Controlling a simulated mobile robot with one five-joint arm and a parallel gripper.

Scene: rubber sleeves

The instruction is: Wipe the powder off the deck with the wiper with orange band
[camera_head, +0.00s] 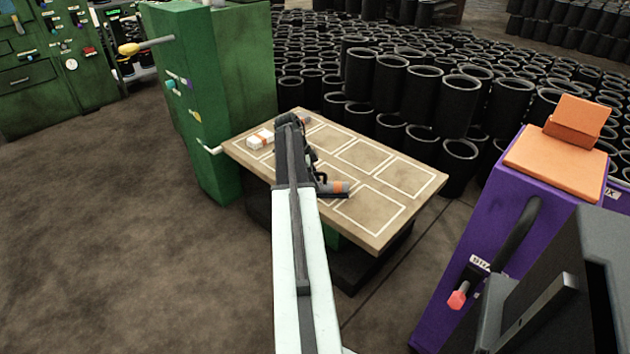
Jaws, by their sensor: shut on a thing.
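The deck (408,178) is a tan tabletop with white outlined rectangles. The wiper with the orange band (338,187) is on or just above the deck's middle, near its front edge, with a dark strip along its lower side. My gripper (320,182) is shut on the wiper's left end; my arm comes in from the bottom of the picture and hides part of the deck. I cannot make out the powder clearly at this size.
A white block with an orange stripe (261,138) lies at the deck's left end. A small greyish-red thing (304,120) lies near the back left edge. A green cabinet (190,100) stands left, black sleeves (376,75) behind, and a purple machine (500,230) right.

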